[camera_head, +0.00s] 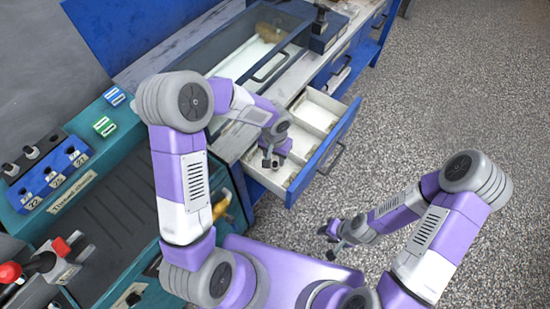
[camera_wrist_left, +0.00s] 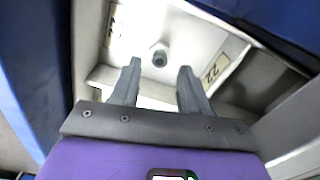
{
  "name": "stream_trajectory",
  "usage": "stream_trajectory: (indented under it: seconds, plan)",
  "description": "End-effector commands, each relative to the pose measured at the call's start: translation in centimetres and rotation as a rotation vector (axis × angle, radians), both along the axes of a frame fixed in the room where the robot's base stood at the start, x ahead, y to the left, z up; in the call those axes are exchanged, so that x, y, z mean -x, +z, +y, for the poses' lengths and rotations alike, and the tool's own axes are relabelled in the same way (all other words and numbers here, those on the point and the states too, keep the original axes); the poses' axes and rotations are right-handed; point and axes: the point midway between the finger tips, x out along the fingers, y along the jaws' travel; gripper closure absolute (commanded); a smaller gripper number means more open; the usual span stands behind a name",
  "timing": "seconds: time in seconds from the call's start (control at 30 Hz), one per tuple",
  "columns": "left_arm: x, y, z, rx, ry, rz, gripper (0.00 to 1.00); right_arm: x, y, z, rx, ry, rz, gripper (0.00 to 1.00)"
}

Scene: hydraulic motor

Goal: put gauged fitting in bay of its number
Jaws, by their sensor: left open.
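A small grey fitting (camera_wrist_left: 160,57) with a dark round opening shows in the left wrist view, in a pale bay of the drawer just beyond my fingertips. A label reading 22 (camera_wrist_left: 214,70) is on the right side of this bay. My left gripper (camera_wrist_left: 157,85) is open, its two fingers apart and nothing between them. In the head view my left gripper (camera_head: 271,160) hangs over the near bay of the open blue drawer (camera_head: 333,138). My right gripper (camera_head: 335,242) is over the floor, away from the drawer; its finger gap is unclear.
A glass-topped case (camera_head: 245,50) lies behind the drawer. Speckled floor (camera_head: 450,90) at right is clear.

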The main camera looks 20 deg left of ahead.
Motion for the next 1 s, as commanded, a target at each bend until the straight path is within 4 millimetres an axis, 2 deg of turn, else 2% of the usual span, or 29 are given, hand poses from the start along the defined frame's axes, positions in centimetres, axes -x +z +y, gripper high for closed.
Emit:
stream_trajectory:
  seconds: [0.03, 0.2, 0.4, 0.57, 1.0]
  plan:
    - [-0.1, 1.7, 0.0, 0.001, 0.001, -0.005, 0.54, 0.0, 0.8, 0.0, 0.0, 0.0, 0.0, 0.63]
    - [-0.1, 5.4, 0.0, 0.001, 0.001, -0.004, 0.54, 0.0, 2.1, 0.0, 0.0, 0.0, 0.0, 0.63]
    - [-0.1, 8.3, 0.0, 0.0, 0.0, -0.003, 0.54, 0.0, 3.0, 0.0, 0.0, 0.0, 0.0, 0.63]
    - [0.0, 9.1, 0.0, 0.0, 0.0, -0.001, 0.54, 0.0, 3.2, 0.0, 0.0, 0.0, 0.0, 0.63]
    - [0.0, 9.1, 0.0, 0.0, 0.0, 0.0, 0.54, 0.0, 3.1, 0.0, 0.0, 0.0, 0.0, 0.63]
